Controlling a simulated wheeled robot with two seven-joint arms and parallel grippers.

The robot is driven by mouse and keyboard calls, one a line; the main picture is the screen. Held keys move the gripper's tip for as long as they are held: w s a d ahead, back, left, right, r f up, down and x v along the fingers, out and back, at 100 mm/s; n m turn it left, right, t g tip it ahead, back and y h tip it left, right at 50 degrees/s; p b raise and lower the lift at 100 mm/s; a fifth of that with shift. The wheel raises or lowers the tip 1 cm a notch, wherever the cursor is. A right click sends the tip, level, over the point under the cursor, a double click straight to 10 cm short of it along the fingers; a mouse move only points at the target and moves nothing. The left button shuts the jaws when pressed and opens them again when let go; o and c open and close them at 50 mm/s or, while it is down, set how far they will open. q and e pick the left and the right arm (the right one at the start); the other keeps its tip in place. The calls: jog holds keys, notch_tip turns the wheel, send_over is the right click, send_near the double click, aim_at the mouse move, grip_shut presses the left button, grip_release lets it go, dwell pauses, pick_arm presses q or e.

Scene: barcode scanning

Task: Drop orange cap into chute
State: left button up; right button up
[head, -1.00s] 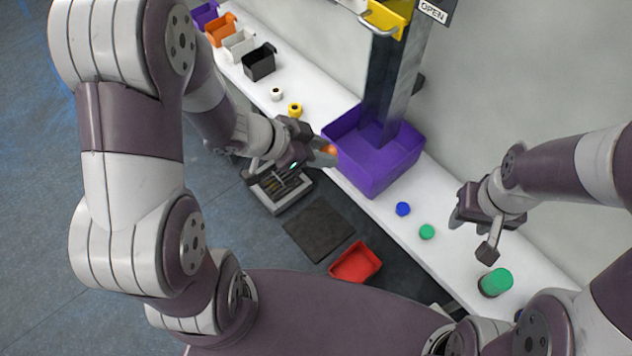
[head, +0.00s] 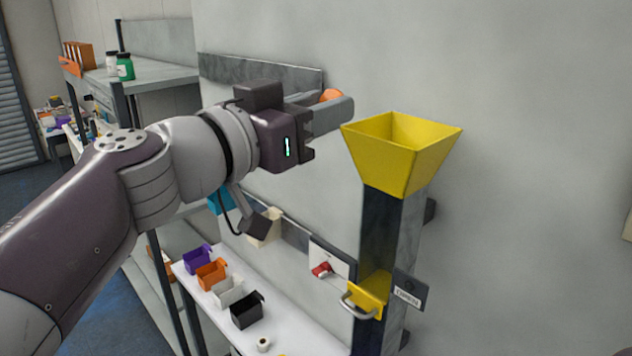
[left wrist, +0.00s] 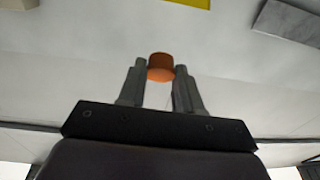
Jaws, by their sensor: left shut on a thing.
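The orange cap (head: 331,96) is held between the fingertips of my left gripper (head: 338,106). In the left wrist view the cap (left wrist: 161,67) sits between the two grey fingers (left wrist: 161,75), which are shut on it. The chute has a yellow square funnel (head: 402,150) on top of a dark upright duct (head: 380,235). The cap is to the left of the funnel and a little above its rim, apart from it. A yellow strip at the top of the left wrist view may be the funnel. My right gripper is out of view.
A yellow flap with a handle (head: 366,298) and a small sign (head: 409,290) are low on the duct. Purple, orange, white and black bins (head: 247,311) stand on the white bench below. A shelf (head: 165,75) with bottles is at the back left.

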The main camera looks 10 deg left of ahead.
pick_arm(q)
jog(key=w+d+f+t+h+b, duration=0.1)
jog(key=w+d+b, duration=0.1)
jog(key=w+d, duration=0.6)
jog(key=shift+w+f+h+b, duration=0.3)
jog(key=shift+w+h, duration=0.1)
jog(key=shift+w, duration=0.8)
jog(key=shift+a, duration=0.1)
jog(key=o, duration=1.1)
jog(key=b+v, duration=0.4)
jog(key=v, duration=0.8)
jog(key=shift+s+f, duration=0.25)
jog(key=shift+s, duration=0.1)
